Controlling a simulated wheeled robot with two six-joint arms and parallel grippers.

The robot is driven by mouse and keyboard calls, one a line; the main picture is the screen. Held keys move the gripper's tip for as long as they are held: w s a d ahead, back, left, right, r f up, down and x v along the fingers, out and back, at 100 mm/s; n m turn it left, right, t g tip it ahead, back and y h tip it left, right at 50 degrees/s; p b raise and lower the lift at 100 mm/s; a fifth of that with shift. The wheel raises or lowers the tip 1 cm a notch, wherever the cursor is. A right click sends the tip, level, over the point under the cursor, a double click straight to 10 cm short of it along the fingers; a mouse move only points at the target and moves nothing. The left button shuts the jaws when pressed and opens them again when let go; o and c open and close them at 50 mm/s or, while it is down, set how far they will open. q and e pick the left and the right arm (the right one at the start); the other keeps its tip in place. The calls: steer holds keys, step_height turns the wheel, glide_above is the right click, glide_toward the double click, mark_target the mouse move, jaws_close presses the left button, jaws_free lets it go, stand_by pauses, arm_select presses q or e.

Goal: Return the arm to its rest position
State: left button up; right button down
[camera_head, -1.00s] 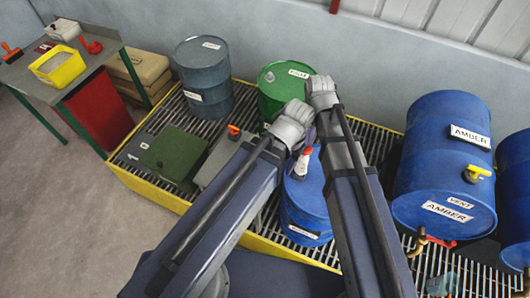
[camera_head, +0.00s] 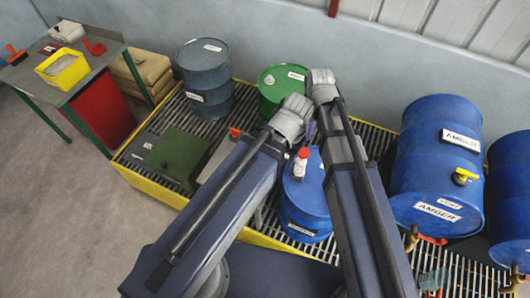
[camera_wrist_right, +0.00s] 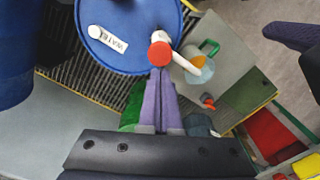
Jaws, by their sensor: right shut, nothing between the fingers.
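My right arm rises from the bottom of the head view to its grey joint (camera_head: 322,86). My right gripper shows best in the right wrist view (camera_wrist_right: 160,78), as two purple fingers, shut and empty. The blue water drum (camera_wrist_right: 125,55) is beyond the fingers, with a red cap on a white fitting (camera_wrist_right: 160,54) just past their tips. I cannot tell how far apart cap and fingers are. In the head view this drum (camera_head: 306,205) stands between my arms. My left arm's grey joint (camera_head: 290,116) is close to the right one. Its gripper is hidden.
Blue drums labelled amber (camera_head: 435,160) lie on their sides at right. A green drum (camera_head: 281,88) and a grey-blue drum (camera_head: 205,75) stand behind on the yellow-edged grating (camera_head: 150,190). A side table (camera_head: 58,88) is at left. Open floor (camera_head: 60,220) is front left.

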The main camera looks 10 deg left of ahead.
steer(key=shift+f, duration=0.1)
steer(key=s+d+f+h+b, duration=0.1)
steer(key=s+d+f+b, duration=0.5)
steer(key=s, duration=0.5)
steer(key=shift+f, duration=0.15)
step_height(320, 180, down, 5)
steer(key=b, duration=0.5)
steer(key=shift+f+b, duration=0.15)
steer(key=shift+b, duration=0.25)
stand_by(0.4)
